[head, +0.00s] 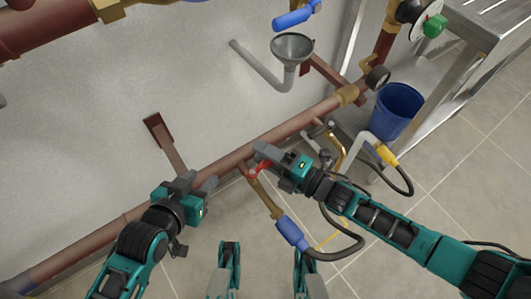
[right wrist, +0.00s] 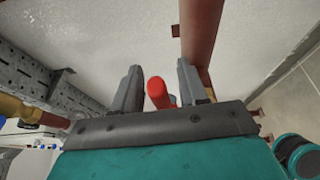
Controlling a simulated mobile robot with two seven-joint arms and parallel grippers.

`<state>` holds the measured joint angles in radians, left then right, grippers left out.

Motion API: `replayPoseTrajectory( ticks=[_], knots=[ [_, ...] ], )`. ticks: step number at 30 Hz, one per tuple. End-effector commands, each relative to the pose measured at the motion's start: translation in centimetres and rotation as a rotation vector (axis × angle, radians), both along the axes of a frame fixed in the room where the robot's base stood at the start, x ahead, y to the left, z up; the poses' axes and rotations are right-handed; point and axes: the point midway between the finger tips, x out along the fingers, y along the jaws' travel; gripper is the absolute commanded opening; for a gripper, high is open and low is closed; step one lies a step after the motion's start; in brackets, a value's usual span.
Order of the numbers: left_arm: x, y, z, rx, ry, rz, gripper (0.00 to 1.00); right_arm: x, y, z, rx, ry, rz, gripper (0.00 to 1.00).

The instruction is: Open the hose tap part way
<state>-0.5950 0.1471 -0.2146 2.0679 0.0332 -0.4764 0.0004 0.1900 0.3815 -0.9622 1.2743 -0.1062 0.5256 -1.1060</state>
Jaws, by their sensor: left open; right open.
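The hose tap (head: 266,198) is a brass body on the low red-brown pipe, with a red handle (head: 260,168) and a hose with a blue connector (head: 291,232) below it. My right gripper (head: 264,158) is at the red handle, its fingers pointing left and partly hiding it. In the right wrist view the red handle (right wrist: 157,92) stands between the two spread fingers, nearer the left one. The fingers show gaps on both sides of the handle, and my right gripper is open. My left gripper (head: 203,182) is open and empty, left of the tap near the pipe.
The red-brown pipe (head: 228,162) runs along the wall behind the tap. A funnel (head: 292,47) and a blue-handled valve (head: 294,18) are above. Tiled floor at lower right is mostly clear.

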Motion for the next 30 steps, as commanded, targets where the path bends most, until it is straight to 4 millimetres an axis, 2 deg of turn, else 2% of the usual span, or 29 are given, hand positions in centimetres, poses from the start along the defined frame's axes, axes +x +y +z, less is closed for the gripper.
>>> replayPoseTrajectory(
  ticks=[1, 14, 26, 30],
  knots=[
    [0.01, -0.03, 0.01, -0.002, -0.001, 0.001, 0.43, -0.01, 0.0, 0.0, 0.0, 0.0, 0.0, 0.4],
    [0.07, -0.03, 0.04, -0.002, -0.001, 0.001, 0.43, -0.03, -0.04, -0.02, 0.001, 0.001, 0.0, 0.0],
    [0.17, 0.16, 0.07, 0.007, -0.004, -0.005, 0.43, -0.06, -0.02, -0.05, 0.0, 0.001, -0.001, 0.0],
    [0.16, 0.2, 0.04, 0.008, -0.004, -0.006, 0.43, -0.25, 0.8, -0.04, 0.005, 0.002, -0.018, 0.0]
  ],
)
